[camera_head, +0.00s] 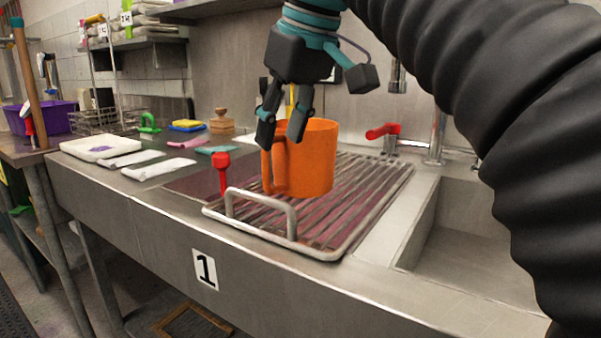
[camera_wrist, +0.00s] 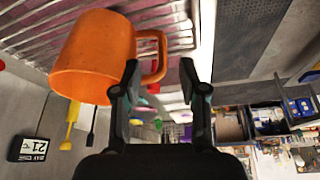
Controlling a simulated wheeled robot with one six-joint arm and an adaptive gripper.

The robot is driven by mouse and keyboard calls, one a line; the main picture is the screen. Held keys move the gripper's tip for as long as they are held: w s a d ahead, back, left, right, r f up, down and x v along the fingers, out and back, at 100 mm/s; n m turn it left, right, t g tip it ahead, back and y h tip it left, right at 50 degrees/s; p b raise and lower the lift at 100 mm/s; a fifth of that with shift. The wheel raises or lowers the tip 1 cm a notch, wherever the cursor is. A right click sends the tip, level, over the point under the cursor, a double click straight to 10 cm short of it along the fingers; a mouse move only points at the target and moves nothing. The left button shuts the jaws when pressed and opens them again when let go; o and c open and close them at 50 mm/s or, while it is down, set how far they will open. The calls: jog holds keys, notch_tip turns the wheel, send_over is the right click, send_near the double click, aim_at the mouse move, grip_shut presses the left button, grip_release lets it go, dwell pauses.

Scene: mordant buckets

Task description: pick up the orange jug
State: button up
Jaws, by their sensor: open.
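The orange jug (camera_head: 309,160) stands upright on the ridged metal drying rack (camera_head: 378,202) beside the sink. Its handle is on the left side of the jug in the head view. My gripper (camera_head: 281,136) is open and points down at the handle side of the jug. In the wrist view the jug (camera_wrist: 92,55) is at upper left, and its handle reaches between the fingertips of my gripper (camera_wrist: 160,78). I cannot tell whether either finger touches the handle.
A red-headed tool (camera_head: 221,172) stands just left of the rack, and the rack's raised metal handle (camera_head: 262,201) is in front. A red tap lever (camera_head: 383,131) and the sink (camera_head: 470,240) lie to the right.

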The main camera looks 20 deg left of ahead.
aim_at(268, 166)
jog(key=shift+a+b+x, duration=0.15)
jog(key=shift+b+x, duration=0.45)
jog(key=shift+x, duration=1.25)
jog(key=shift+a+b+x, duration=0.15)
jog(key=shift+b+x, duration=0.4)
jog(key=shift+x, duration=1.3)
jog(key=shift+r, duration=0.15)
grip_shut()
